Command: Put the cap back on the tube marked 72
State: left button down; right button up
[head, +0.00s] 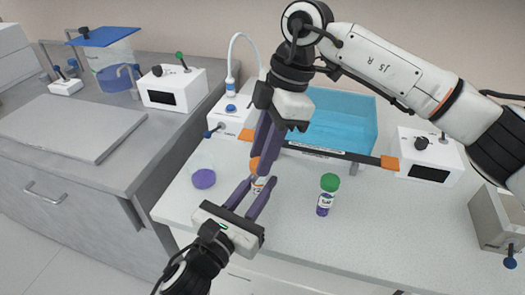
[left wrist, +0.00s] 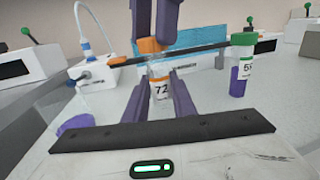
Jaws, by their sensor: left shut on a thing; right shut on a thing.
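The tube marked 72 (left wrist: 160,88) stands upright between my left gripper's fingers, its number facing the left wrist view; it also shows in the head view (head: 258,185). My left gripper (head: 260,187) is shut on this tube from the front. My right gripper (head: 259,160) reaches down from above and is shut on the orange cap (left wrist: 150,46). The cap is right over the tube's top, seemingly slightly to the left in the left wrist view. I cannot tell whether cap and tube touch. The purple fingers hide part of both.
A green-capped tube (head: 328,195) with purple contents stands upright to the right. A flask with purple liquid (head: 204,178) is at the left. Behind are a dark bar with orange ends (head: 330,154) and a blue bin (head: 340,118).

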jog(key=shift+f, duration=0.6)
jog(key=shift+s+m+t, duration=0.1)
jog(key=shift+m+t, duration=0.2)
jog(key=shift+m, duration=0.7)
jog(key=m, duration=0.2)
jog(key=shift+s+a+m+t, duration=0.25)
jog(key=shift+s+m+t, duration=0.05)
jog(key=shift+s, duration=0.05)
jog(key=shift+w+d+m+t, duration=0.2)
jog(key=shift+m+t, duration=0.1)
jog(key=shift+m, duration=0.8)
jog(key=o, duration=1)
